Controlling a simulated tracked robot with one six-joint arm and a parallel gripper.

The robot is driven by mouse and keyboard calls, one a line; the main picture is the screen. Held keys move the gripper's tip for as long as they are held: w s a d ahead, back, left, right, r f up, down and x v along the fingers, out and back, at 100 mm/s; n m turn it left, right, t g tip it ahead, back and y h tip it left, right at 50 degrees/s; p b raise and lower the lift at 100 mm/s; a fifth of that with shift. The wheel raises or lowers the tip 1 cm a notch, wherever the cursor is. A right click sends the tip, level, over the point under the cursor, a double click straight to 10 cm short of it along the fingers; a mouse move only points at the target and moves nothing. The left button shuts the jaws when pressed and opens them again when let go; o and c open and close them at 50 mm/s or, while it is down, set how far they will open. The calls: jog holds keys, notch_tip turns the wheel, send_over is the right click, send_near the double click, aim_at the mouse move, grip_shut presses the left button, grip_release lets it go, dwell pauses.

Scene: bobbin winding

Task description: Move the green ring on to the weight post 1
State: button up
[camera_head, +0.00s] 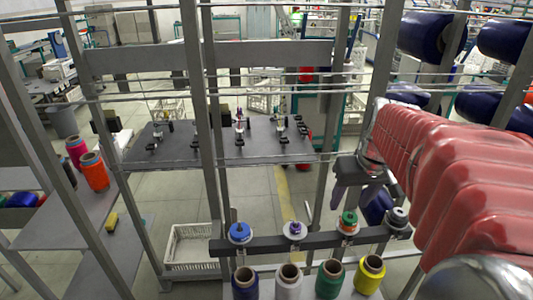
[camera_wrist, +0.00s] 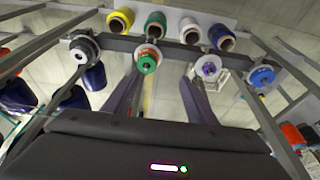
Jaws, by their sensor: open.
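The green ring (camera_head: 349,217) sits around a post on the dark rail (camera_head: 318,240), above a white disc. Other posts on the rail carry a blue disc (camera_head: 240,232), a white disc with a purple centre (camera_head: 295,229) and grey discs (camera_head: 397,216). I cannot tell which post is weight post 1.
Blue, white, green and yellow thread spools (camera_head: 329,279) stand in front of the rail. Metal frame uprights (camera_head: 203,120) rise nearby. A grey table (camera_head: 220,145) with small fixtures stands behind, and a white crate (camera_head: 192,247) lies on the floor at left.

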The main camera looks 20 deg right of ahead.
aim_at(351, 218)
jog(key=shift+w+d+f, duration=0.3)
jog(key=shift+d+f, duration=0.3)
jog(key=shift+f, duration=0.85)
jog(key=shift+w+d+f, duration=0.25)
jog(key=shift+d+f, duration=0.3)
jog(key=shift+f, duration=0.9)
jog(key=shift+w+d+f, duration=0.3)
jog(key=shift+d+f, duration=0.3)
jog(key=shift+f, duration=0.85)
jog(key=shift+c, duration=0.3)
jog(key=c, duration=1.2)
jog(key=o, duration=1.3)
jog(key=shift+c, duration=0.2)
jog(key=v, duration=0.8)
jog(key=shift+d+m, duration=0.1)
jog(key=shift+m, duration=0.2)
